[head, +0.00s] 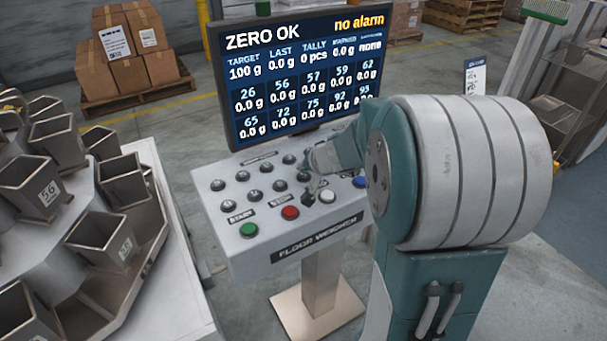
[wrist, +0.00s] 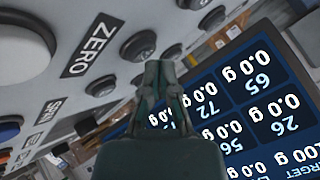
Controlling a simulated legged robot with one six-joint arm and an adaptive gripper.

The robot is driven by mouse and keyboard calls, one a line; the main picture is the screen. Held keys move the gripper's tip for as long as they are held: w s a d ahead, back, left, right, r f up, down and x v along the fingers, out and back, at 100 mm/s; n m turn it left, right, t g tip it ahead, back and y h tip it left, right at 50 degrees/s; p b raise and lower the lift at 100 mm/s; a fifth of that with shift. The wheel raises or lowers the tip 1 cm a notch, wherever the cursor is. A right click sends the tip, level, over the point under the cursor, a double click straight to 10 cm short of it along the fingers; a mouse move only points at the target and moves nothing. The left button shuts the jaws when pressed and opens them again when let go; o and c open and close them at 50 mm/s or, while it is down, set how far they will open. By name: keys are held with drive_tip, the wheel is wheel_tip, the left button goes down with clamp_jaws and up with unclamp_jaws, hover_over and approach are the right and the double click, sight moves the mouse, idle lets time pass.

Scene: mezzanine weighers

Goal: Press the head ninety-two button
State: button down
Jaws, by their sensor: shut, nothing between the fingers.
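The control panel (head: 240,215) carries two rows of small dark head buttons above a row of larger coloured ones. The head buttons' labels are too small to read, so I cannot tell which is ninety-two; my arm covers the panel's right part. In the wrist view my gripper's fingertips (wrist: 163,70) are close to a grey button (wrist: 138,46) beside the ZERO label (wrist: 88,44). I cannot tell whether they touch it.
The display (head: 300,75) behind the panel reads ZERO OK and no alarm, with 92 at 0.0 g. A green START button (head: 249,230), a red STOP button (head: 290,212) and a blue button (head: 360,182) line the front. The weigher with hoppers (head: 124,184) stands at left.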

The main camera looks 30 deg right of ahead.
sight(304, 176)
drive_tip(key=shift+f, duration=0.6)
idle(0.7)
drive_tip(key=shift+r, duration=0.85)
drive_tip(key=shift+r, duration=0.1)
drive_tip(key=shift+r, duration=2.45)
